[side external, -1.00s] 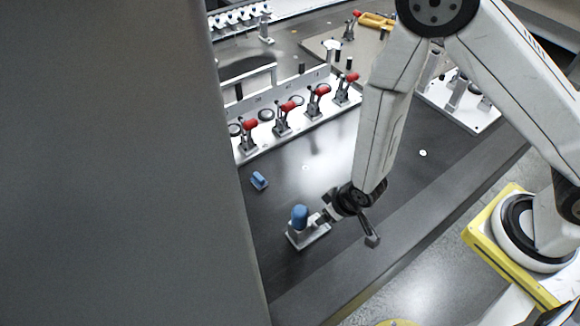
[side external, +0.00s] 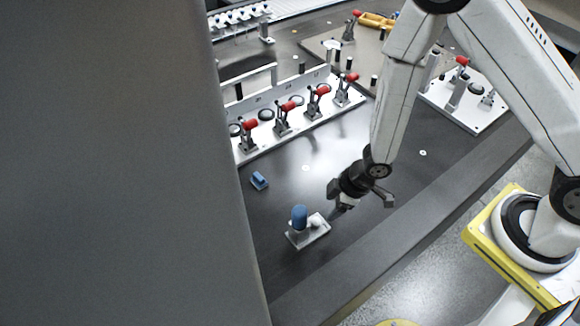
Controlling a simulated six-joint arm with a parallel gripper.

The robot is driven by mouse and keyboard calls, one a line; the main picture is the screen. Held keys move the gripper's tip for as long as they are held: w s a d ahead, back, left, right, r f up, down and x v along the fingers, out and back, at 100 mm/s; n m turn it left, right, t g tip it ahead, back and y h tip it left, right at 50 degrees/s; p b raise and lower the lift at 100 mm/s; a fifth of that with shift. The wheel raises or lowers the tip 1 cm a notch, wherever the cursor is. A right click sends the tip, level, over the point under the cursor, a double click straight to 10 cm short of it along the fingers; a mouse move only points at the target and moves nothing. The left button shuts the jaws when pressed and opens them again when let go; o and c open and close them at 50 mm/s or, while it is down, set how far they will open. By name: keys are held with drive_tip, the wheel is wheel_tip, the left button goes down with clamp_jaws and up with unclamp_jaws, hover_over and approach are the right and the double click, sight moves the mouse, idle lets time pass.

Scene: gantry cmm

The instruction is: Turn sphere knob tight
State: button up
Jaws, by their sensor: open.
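A small grey base plate (side external: 322,233) lies on the dark table near its front left. An upright blue round-topped piece (side external: 299,216) stands at the plate's left end. A small pale ball-like piece (side external: 315,221) sits beside it on the plate. I cannot tell for sure which of these is the sphere knob, nor how tight it is. My gripper (side external: 338,198) is open, above and to the right of the plate. It appears apart from both pieces, and nothing shows between its fingers.
A small blue block (side external: 259,181) lies on the table to the upper left. Behind it is a white rail (side external: 290,136) with several red-handled clamps. A white plate with fixtures (side external: 463,113) stands at the right back. A large grey column (side external: 110,170) blocks the left side of the view.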

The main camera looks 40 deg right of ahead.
sight(316, 221)
drive_tip(key=shift+f, duration=0.15)
drive_tip(key=shift+x, duration=3.75)
clamp_jaws()
